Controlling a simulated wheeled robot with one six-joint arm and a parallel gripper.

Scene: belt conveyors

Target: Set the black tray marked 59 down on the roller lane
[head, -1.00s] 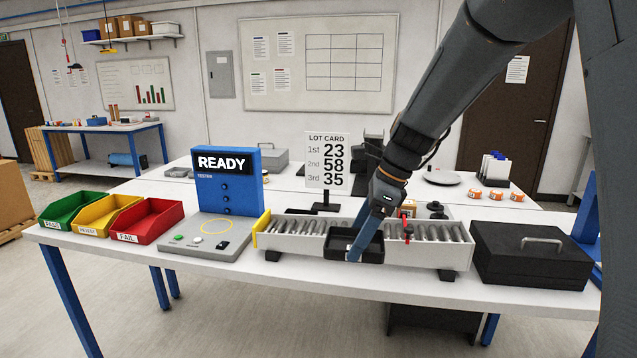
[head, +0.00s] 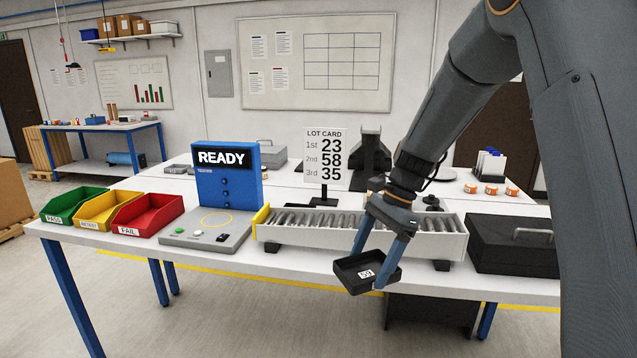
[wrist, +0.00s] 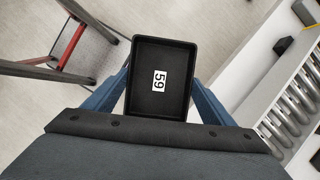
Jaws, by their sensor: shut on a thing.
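My gripper (head: 369,268) is shut on the black tray marked 59 (head: 349,267), with one blue finger at each side. In the head view the tray is tilted, its open top and white label facing the camera, and it hangs in front of the table's front edge. In the wrist view the tray (wrist: 145,98) looks empty apart from the label, with the floor behind it. The roller lane (head: 418,247) lies on the table behind the gripper, its middle partly hidden by the fingers. It also shows at the right of the wrist view (wrist: 262,108), apart from the tray.
A yellow end plate (head: 260,221) closes the lane's left end. The tester (head: 226,190) stands left, beside red, yellow and green bins. A black case (head: 515,255) stands right. The lot card (head: 325,158) stands behind the lane. The visible rollers look bare.

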